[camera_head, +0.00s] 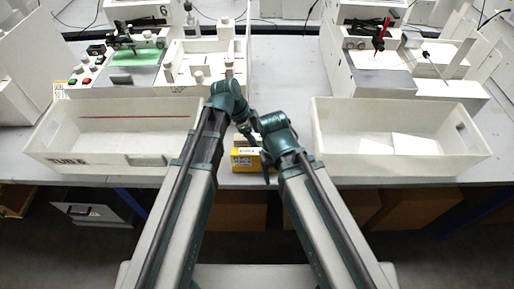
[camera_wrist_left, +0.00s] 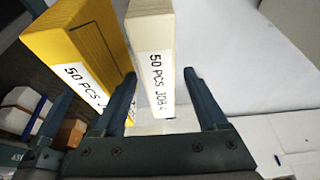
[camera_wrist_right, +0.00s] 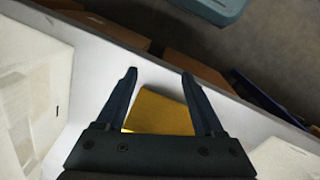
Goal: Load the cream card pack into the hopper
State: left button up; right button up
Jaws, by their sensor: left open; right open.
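The cream card pack (camera_wrist_left: 153,40), its end lettered "50 PCS JOB 4", shows in the left wrist view, standing beside the yellow pack (camera_wrist_left: 75,42). My left gripper (camera_wrist_left: 160,75) is open, with the cream pack's end in view between its fingers; contact is not clear. In the head view my left gripper (camera_head: 246,134) largely hides the cream pack. My right gripper (camera_wrist_right: 158,75) is open, with a yellow surface (camera_wrist_right: 158,112) between its fingers. In the head view it is low beside the yellow pack (camera_head: 244,165). I cannot tell which fixture is the hopper.
A white tub (camera_head: 110,103) stands at left and another white bin (camera_head: 365,112) at right, with the packs between them at the table's front edge. Behind are a machine with a green sheet (camera_head: 135,56), a white walled fixture (camera_head: 200,50) and a machine with a red pen (camera_head: 381,34).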

pick_arm(q)
jog(key=shift+f, duration=0.2)
dwell(0.5)
jog(key=shift+c, duration=0.2)
grip_shut()
